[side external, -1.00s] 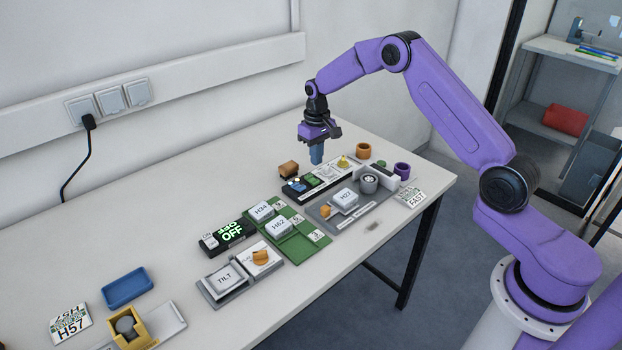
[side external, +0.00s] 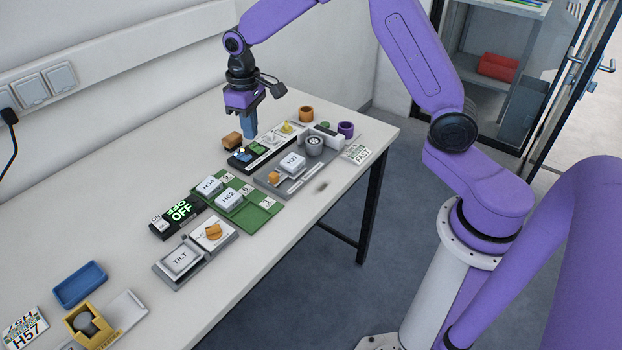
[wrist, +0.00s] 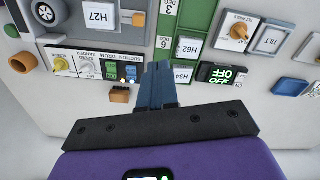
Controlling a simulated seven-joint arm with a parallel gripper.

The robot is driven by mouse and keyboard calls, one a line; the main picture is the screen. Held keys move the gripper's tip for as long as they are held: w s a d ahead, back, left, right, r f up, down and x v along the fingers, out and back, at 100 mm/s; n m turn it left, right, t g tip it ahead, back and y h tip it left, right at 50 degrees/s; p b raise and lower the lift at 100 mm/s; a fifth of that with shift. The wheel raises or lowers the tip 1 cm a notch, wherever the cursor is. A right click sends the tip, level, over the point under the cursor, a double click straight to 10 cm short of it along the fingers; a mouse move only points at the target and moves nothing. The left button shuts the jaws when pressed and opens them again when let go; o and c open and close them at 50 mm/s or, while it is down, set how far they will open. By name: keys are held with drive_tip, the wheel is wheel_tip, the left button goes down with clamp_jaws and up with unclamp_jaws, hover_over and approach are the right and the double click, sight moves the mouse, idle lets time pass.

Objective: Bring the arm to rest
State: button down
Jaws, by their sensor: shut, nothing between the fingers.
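My gripper (side external: 250,128) hangs fingers down above the far part of the white table (side external: 330,204), beside a brown block (side external: 232,138) and near the back edge of a black-and-white switch panel (side external: 262,150). Its blue fingers are together with nothing between them. In the wrist view the closed fingers (wrist: 157,86) show in the middle, with the panel (wrist: 95,66) and brown block (wrist: 120,95) to their left. The fingertips appear apart from the table, but their exact height is hard to tell.
A green tray (side external: 264,210) holds white H34 (side external: 209,186) and H62 (side external: 229,201) boxes. A grey tray with the H27 box (side external: 293,162), an OFF display (side external: 178,214), a TILT box (side external: 180,259), a blue tray (side external: 80,284) and a yellow holder (side external: 92,325) stand around.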

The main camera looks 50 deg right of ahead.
drive_tip(key=s+a+r+n, duration=0.3)
drive_tip(key=s+a+r, duration=0.1)
drive_tip(key=s, duration=0.6)
drive_tip(key=s+d+r+n, duration=0.1)
drive_tip(key=s+d+n, duration=0.1)
drive_tip(key=s, duration=1)
drive_tip(key=s+d+n, duration=0.3)
drive_tip(key=s+n, duration=0.1)
drive_tip(key=s, duration=0.9)
drive_tip(key=shift+r, duration=0.4)
